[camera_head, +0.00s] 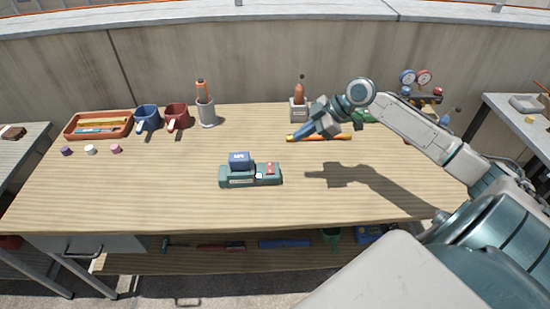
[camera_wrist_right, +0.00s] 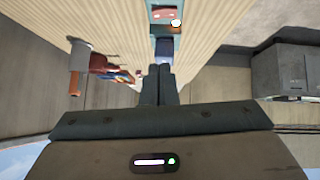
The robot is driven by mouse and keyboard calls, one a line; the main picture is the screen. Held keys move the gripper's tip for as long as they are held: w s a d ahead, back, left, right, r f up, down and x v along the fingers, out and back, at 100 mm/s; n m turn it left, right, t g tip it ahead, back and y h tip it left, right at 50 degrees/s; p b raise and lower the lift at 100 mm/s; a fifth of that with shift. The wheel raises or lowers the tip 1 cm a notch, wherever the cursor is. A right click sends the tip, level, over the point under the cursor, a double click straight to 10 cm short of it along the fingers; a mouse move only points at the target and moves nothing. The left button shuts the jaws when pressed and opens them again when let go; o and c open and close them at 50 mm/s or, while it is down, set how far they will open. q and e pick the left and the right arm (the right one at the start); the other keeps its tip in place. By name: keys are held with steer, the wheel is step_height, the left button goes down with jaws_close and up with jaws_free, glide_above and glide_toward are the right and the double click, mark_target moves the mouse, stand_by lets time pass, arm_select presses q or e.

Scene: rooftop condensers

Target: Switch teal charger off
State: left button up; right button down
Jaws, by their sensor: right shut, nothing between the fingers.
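The teal charger (camera_head: 232,182) sits near the middle of the workbench, with a dark blue battery (camera_head: 240,160) on its left part. A red switch (camera_head: 269,168) is on its right part, near a small white round spot. My right gripper (camera_head: 291,137) is shut and empty, held above the bench behind and to the right of the charger, apart from it. In the right wrist view the shut fingers (camera_wrist_right: 158,70) point toward the charger (camera_wrist_right: 178,45), cut by the top edge. Its red switch (camera_wrist_right: 162,14) shows there. Whether the switch is on is too small to tell.
A yellow-orange tool (camera_head: 340,137) lies beyond my gripper. The bench around the charger is clear.

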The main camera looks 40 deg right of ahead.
steer(key=shift+a, duration=0.1)
steer(key=p, duration=0.3)
glide_above(267, 165)
steer(key=s+d, duration=0.2)
step_height(267, 165, down, 7)
steer(key=shift+a+f, duration=0.1)
steer(key=shift+d+f, duration=0.2)
steer(key=shift+f, duration=1)
steer(key=shift+w+d+f+p, duration=0.1)
steer(key=shift+f+p, duration=0.2)
steer(key=shift+f, duration=0.4)
